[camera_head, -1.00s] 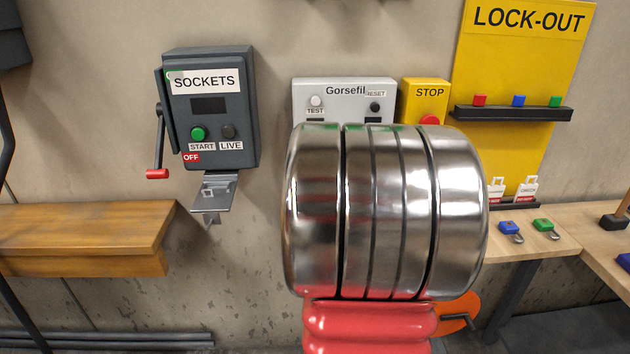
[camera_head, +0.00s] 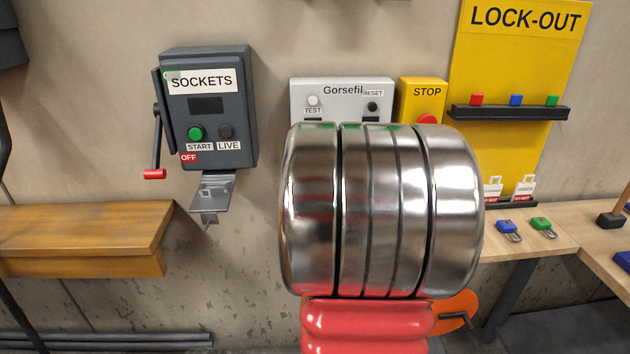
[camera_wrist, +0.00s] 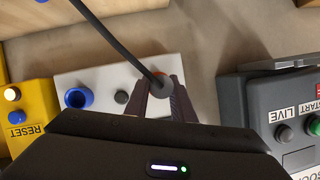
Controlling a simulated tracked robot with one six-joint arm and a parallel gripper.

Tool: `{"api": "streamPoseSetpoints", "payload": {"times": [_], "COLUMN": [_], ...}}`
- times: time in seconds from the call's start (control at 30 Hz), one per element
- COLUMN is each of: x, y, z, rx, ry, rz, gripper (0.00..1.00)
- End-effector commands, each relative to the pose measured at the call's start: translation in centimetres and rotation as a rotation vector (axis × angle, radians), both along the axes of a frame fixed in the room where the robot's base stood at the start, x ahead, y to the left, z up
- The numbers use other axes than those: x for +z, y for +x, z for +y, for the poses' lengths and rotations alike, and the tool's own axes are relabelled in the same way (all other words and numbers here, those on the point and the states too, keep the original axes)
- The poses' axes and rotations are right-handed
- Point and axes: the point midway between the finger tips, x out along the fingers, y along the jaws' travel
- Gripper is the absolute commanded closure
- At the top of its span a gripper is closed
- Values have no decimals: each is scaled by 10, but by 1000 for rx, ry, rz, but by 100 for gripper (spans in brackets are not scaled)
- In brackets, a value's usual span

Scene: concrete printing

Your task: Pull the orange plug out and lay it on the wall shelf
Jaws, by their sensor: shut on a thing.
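In the wrist view, my gripper (camera_wrist: 163,101) is shut on the plug (camera_wrist: 160,88), whose grey rear end shows between the fingertips. A bit of orange (camera_wrist: 159,74) shows just past it, and a dark cable runs from it up and left. The white panel with a blue socket (camera_wrist: 78,98) lies behind. I cannot tell whether the plug is still seated. The head view hides my gripper and the plug behind my arm's metal link. A wooden wall shelf (camera_head: 85,225) stands at the left in that view, its visible top bare.
The grey SOCKETS box (camera_head: 208,110), with a red-handled lever and a bracket (camera_head: 211,193) below, is between shelf and arm. The Gorsefil panel (camera_head: 335,92) and yellow STOP box (camera_head: 422,92) are behind my arm. Padlocks (camera_head: 508,227) lie on the right bench.

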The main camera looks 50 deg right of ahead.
Motion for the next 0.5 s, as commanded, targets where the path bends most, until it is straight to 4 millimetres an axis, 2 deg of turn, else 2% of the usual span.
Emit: {"api": "streamPoseSetpoints", "payload": {"times": [0.5], "x": [1], "y": [-10], "z": [11], "rx": [0], "ry": [-1], "rz": [-1], "gripper": [100]}}
